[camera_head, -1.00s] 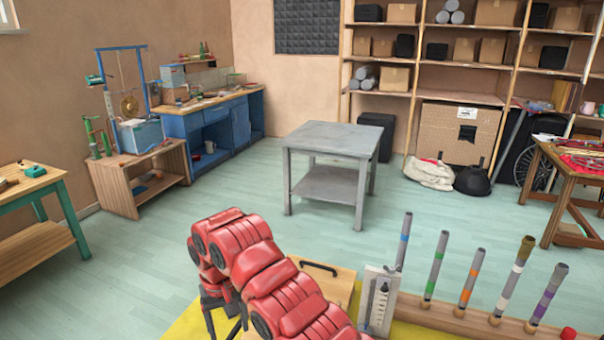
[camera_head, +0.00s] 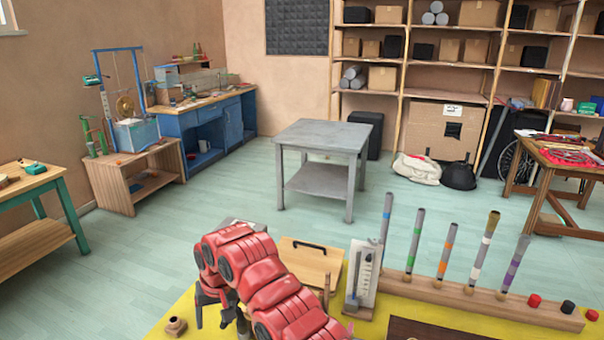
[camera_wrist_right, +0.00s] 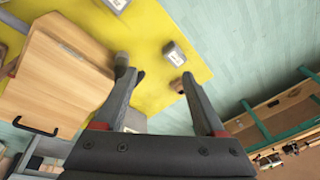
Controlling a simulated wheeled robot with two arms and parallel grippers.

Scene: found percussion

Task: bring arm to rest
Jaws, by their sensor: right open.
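My right arm with red links reaches over the yellow work surface (camera_head: 165,310) in the head view. Its dark right gripper (camera_head: 218,312) hangs at the far end of the arm, pointing down, partly hidden by the links. In the wrist view the right gripper (camera_wrist_right: 160,80) is open, its two dark fingers spread with nothing gripped between them. Beyond the fingers lie the yellow surface and the pale floor. My left gripper is not in view.
A wooden box lid with a black handle (camera_head: 312,258) lies right of the arm. Beside it stand a white gauge (camera_head: 364,280) and a wooden rack (camera_head: 480,300) of upright tubes. A small wooden piece (camera_head: 176,325) sits left. A grey table (camera_head: 322,138) stands beyond on open floor.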

